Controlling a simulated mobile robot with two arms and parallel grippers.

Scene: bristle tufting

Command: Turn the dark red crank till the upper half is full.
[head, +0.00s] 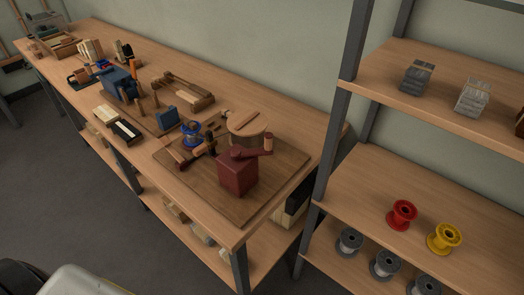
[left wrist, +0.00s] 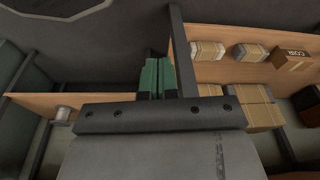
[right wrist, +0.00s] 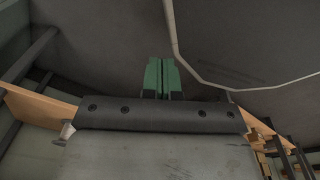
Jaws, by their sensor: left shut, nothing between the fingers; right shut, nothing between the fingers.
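A dark red box (head: 238,174) stands on a dark brown board (head: 284,168) at the near end of the workbench in the head view. The dark red crank (head: 245,152) sits on top of the box, its arm pointing right to an upright knob at its end. A round wooden piece (head: 247,124) stands behind the box; how full its upper half is cannot be told from here. My left gripper (left wrist: 159,78) is shut and empty in the left wrist view. My right gripper (right wrist: 160,77) is shut and empty in the right wrist view. Neither gripper shows in the head view.
A blue spool (head: 191,132) and small tools lie left of the box. Blue and wooden fixtures (head: 121,84) stand farther along the bench. A shelf rack at right holds a red spool (head: 401,214), a yellow spool (head: 443,238) and grey spools. The floor (head: 75,190) before the bench is clear.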

